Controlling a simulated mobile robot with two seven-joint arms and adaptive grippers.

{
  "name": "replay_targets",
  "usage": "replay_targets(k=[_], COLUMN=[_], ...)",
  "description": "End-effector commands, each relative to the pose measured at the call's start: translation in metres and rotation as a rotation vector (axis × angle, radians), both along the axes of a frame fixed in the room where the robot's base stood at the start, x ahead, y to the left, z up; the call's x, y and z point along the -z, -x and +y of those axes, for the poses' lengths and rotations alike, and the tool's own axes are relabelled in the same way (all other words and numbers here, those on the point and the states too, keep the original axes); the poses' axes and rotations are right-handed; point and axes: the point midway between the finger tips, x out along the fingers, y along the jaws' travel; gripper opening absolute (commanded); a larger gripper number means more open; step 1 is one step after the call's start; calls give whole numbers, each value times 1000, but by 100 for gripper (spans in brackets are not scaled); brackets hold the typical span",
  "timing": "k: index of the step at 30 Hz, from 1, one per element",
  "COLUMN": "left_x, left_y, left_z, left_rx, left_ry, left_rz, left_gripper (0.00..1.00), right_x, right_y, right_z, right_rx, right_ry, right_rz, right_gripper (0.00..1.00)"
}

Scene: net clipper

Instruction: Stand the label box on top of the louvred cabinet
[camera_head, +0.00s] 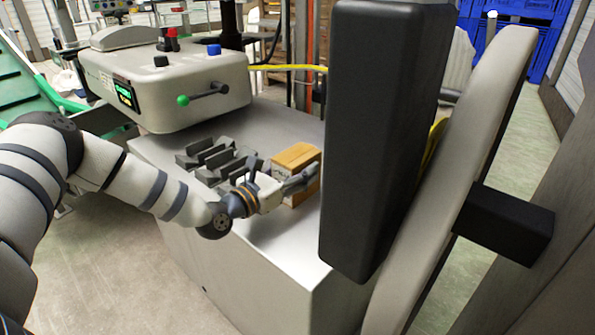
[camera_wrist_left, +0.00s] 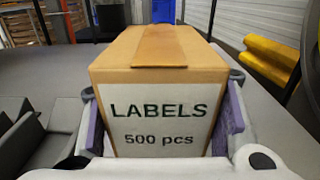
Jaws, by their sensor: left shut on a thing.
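The label box (camera_head: 297,158) is a tan carton with a white front. In the left wrist view the box (camera_wrist_left: 160,75) reads "LABELS 500 pcs" and fills the middle. My left gripper (camera_head: 281,178) is shut on it, with purple finger pads (camera_wrist_left: 163,122) at its two sides. The box looks upright, at the right rear part of the flat top of a grey cabinet-like base (camera_head: 270,255). I cannot tell whether it touches that top. No louvres show on the visible faces, so I cannot tell whether this is the louvred cabinet. My right gripper is not in view.
Several dark grey angular blocks (camera_head: 215,160) lie left of the box. A beige machine head (camera_head: 165,80) with knobs overhangs the back. A large black block (camera_head: 380,130) and a pale panel (camera_head: 455,190) stand close on the right. The front of the grey top is clear.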

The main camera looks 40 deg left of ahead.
Motion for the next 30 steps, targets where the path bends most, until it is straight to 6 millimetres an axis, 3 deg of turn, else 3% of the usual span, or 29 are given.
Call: replay_targets(k=[5,6,9,20,30], left_x=[2,3,2,-5,-5], left_y=[0,0,0,1,77], left_z=[0,0,0,0,7], left_rx=[1,1,1,1,-3], left_ry=[-1,0,0,0,1], left_rz=[-2,0,-1,-3,-3], left_gripper=[14,56,74,74,74], right_x=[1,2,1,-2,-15], right_y=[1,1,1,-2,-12], right_z=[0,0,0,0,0], right_rx=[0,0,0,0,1], right_ry=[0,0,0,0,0], right_rz=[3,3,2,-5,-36], right_gripper=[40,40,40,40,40])
